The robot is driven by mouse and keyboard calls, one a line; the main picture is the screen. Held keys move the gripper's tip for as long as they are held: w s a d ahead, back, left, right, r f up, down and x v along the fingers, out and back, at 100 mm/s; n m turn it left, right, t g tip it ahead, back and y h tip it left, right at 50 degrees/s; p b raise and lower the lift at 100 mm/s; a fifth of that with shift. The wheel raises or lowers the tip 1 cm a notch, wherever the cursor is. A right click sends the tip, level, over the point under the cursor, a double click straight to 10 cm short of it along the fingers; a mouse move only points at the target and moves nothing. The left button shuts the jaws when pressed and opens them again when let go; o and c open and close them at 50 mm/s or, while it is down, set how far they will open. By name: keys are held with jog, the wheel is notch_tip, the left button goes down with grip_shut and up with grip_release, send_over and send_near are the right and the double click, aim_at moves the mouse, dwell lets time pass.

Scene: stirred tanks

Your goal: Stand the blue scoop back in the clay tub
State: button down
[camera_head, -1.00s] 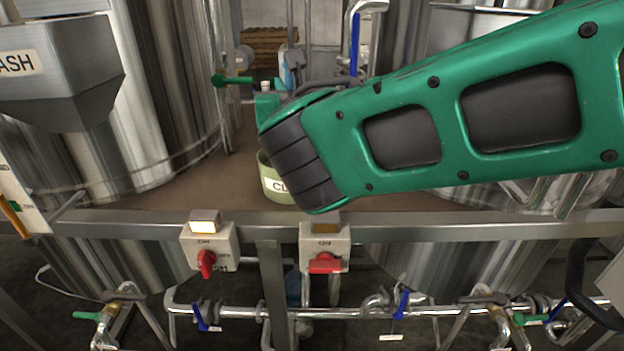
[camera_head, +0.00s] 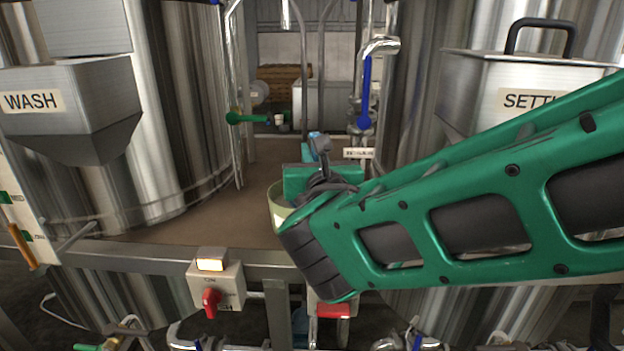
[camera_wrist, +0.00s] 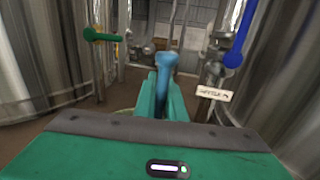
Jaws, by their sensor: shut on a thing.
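The blue scoop (camera_wrist: 167,66) stands up between the green fingers of my gripper (camera_wrist: 164,92) in the wrist view. Its blue top also shows in the head view (camera_head: 314,139), just above my gripper (camera_head: 318,165). My gripper is shut on it. The lower part of the scoop is hidden by the gripper. The clay tub (camera_head: 276,208) is a pale green round container on the brown deck. My wrist and forearm cover most of it, and its inside cannot be seen. My gripper is over or just behind the tub; the exact gap cannot be told.
The WASH hopper (camera_head: 70,105) and its tank stand left, and a second labelled hopper (camera_head: 530,95) stands right. A green valve handle (camera_head: 245,118) and a blue one (camera_head: 366,90) are behind. A metal rail (camera_head: 160,255) with switch boxes (camera_head: 215,285) runs in front. Brown deck (camera_head: 215,215) left of the tub is clear.

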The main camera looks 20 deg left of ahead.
jog(key=shift+f, duration=2.15)
jog(key=c, duration=1.8)
grip_release()
jog(key=shift+c, duration=0.2)
jog(key=v, duration=1.2)
jog(key=shift+r, duration=0.1)
